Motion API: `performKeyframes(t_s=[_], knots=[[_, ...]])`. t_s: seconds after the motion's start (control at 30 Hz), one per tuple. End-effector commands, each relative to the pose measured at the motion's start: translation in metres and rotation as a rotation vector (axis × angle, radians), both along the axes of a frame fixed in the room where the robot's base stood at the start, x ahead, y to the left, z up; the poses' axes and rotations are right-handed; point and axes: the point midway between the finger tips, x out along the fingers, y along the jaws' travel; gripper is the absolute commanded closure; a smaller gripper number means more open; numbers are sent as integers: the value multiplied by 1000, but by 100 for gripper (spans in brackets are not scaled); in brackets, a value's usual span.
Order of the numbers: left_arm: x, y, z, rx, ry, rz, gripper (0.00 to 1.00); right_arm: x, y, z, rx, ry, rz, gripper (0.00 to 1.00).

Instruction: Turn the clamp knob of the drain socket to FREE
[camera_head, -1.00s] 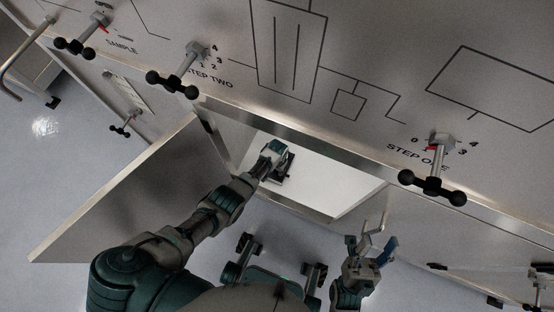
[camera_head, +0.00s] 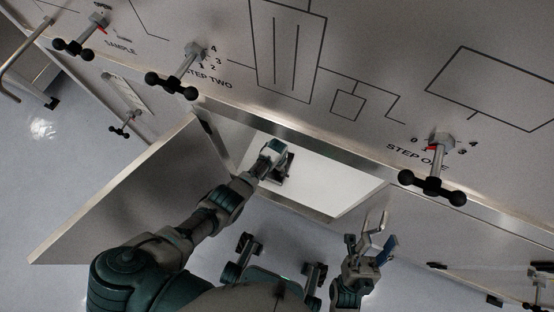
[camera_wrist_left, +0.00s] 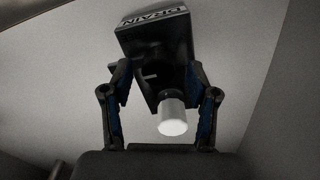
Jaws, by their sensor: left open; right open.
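The drain socket (camera_wrist_left: 155,35) is a dark block with upside-down DRAIN lettering in the left wrist view. My left gripper (camera_wrist_left: 158,82) is open, with one finger on each side of the socket's lower part. I cannot tell whether the fingers touch it. In the head view my left gripper (camera_head: 280,168) reaches into the open compartment and mostly hides the socket. My right gripper (camera_head: 373,240) is open and empty, outside the compartment.
The compartment's white floor (camera_head: 335,190) is bare to the right of my left gripper. Its open door (camera_head: 110,200) stands left of my left arm. Handles labelled SAMPLE (camera_head: 75,47), STEP TWO (camera_head: 172,84) and STEP ONE (camera_head: 432,190) stick out of the panel above.

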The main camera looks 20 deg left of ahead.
Motion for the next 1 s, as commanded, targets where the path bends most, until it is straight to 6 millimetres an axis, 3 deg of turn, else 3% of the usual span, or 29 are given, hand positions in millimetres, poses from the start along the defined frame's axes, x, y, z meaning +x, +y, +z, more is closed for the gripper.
performKeyframes(t_s=[0.27,0.7,1.0], knots=[[0,-1,16,-1,-1,0,41,-3,0,1,0,-3,-1,54],[1,0,97,0,-4,0,41,-2,0,1,-1,-2,-1,54],[1,0,119,0,0,0,41,-2,0,1,-1,-2,-1,54]])
